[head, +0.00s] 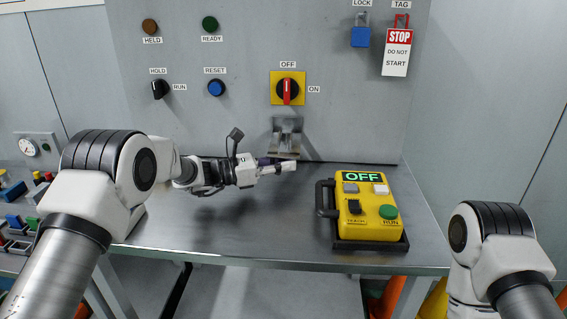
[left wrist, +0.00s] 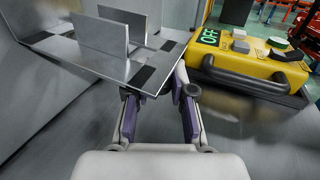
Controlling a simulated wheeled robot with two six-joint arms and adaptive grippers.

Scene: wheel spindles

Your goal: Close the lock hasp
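The lock hasp (head: 287,137) is a grey metal bracket on the panel, below the red-and-yellow rotary switch (head: 287,88). In the left wrist view the hasp (left wrist: 88,56) is a flat plate with two upright flanges and dark patches. My left gripper (head: 288,167) is just below the hasp, its fingers pointing right. In the left wrist view my left gripper (left wrist: 158,88) is open, with nothing seen held. The plate hides one fingertip; the other is by the plate's edge. I cannot tell whether they touch. My right gripper is out of view.
A yellow control box (head: 366,206) with a black handle stands on the metal bench (head: 250,240), right of my left gripper. A blue padlock (head: 361,37) and a red STOP tag (head: 397,50) hang at the panel's upper right. Coloured parts lie at far left.

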